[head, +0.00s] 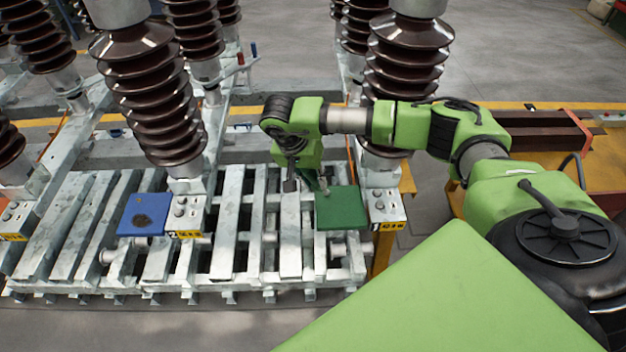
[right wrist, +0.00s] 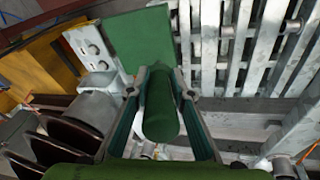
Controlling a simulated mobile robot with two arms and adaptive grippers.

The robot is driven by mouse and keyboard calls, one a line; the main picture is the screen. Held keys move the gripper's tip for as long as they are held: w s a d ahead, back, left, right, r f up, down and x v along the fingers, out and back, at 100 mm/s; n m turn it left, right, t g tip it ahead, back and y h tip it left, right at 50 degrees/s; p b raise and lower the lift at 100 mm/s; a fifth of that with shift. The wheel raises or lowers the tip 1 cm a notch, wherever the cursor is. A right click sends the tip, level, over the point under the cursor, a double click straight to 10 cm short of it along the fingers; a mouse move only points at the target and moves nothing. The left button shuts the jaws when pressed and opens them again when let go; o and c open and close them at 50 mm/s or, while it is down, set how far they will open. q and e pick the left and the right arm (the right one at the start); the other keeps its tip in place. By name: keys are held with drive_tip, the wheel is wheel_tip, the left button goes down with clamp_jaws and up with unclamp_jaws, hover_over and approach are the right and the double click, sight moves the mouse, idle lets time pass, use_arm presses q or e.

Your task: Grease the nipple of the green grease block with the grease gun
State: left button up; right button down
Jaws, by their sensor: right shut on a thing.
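The green grease block (head: 341,209) sits on the right end of the pale metal frame in the head view, beside a white labelled box. It also shows at the top of the right wrist view (right wrist: 141,38). My right gripper (head: 307,185) points down just behind and left of the block. In the right wrist view its fingers are shut on the grease gun (right wrist: 160,108), a green cylinder lying between them. The gun's far end is close to the block; I cannot tell whether they touch. My left gripper is out of view.
A blue block (head: 146,214) with a dark patch sits farther left on the slatted metal frame (head: 70,225). Tall brown ribbed insulators (head: 150,90) rise behind and beside my right arm. Small labelled boxes (head: 387,207) stand at their feet. Open floor lies at the back right.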

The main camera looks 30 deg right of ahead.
drive_tip(key=shift+d+f+b, duration=0.3)
drive_tip(key=shift+f+b, duration=0.35)
idle(0.7)
drive_tip(key=shift+r, duration=0.15)
drive_tip(key=shift+p+v, duration=0.7)
drive_tip(key=shift+v, duration=0.1)
drive_tip(key=shift+a+p+v, duration=0.15)
drive_tip(key=shift+p+v, duration=0.3)
drive_tip(key=shift+v, duration=0.35)
drive_tip(key=shift+a+p+v, duration=0.15)
drive_tip(key=shift+p+v, duration=0.3)
drive_tip(key=shift+v, duration=0.3)
drive_tip(key=shift+s, duration=0.15)
